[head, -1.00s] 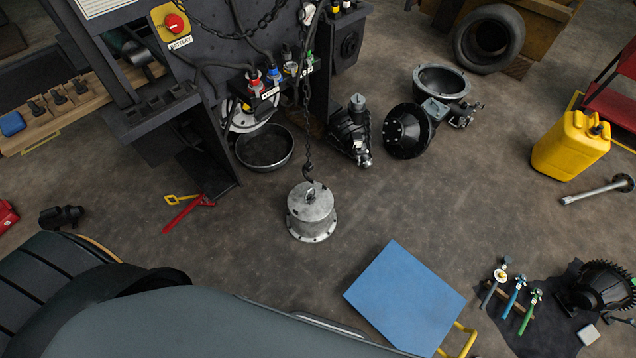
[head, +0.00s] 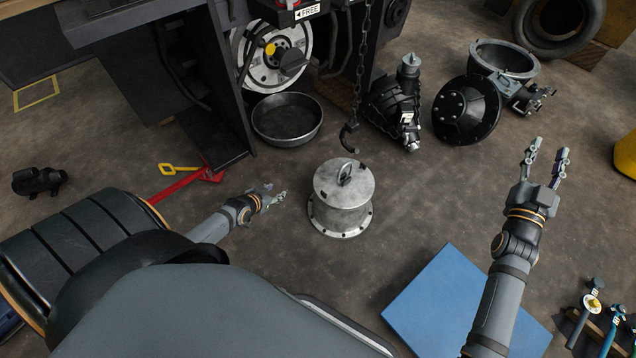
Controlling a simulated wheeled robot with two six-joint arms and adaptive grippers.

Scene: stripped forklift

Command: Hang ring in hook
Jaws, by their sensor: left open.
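A grey metal cylinder (head: 340,210) with a bolted bottom flange stands upright on the floor. A small dark ring (head: 344,173) stands up from its lid. A dark hook (head: 349,138) hangs from a chain (head: 362,70) just above and behind the lid in the picture. The hook and ring appear apart, with a small gap between them. My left gripper (head: 276,193) is open and empty, left of the cylinder and short of it. My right gripper (head: 546,160) is open and empty, well to the right of the cylinder, with its fingers pointing away from me.
A round black pan (head: 287,120) lies by the forklift frame (head: 215,90), behind the cylinder. Black machine parts (head: 466,110) stand at the back right. A blue panel (head: 455,305) lies at front right. A red and yellow tool (head: 180,183) lies left. Floor around the cylinder is clear.

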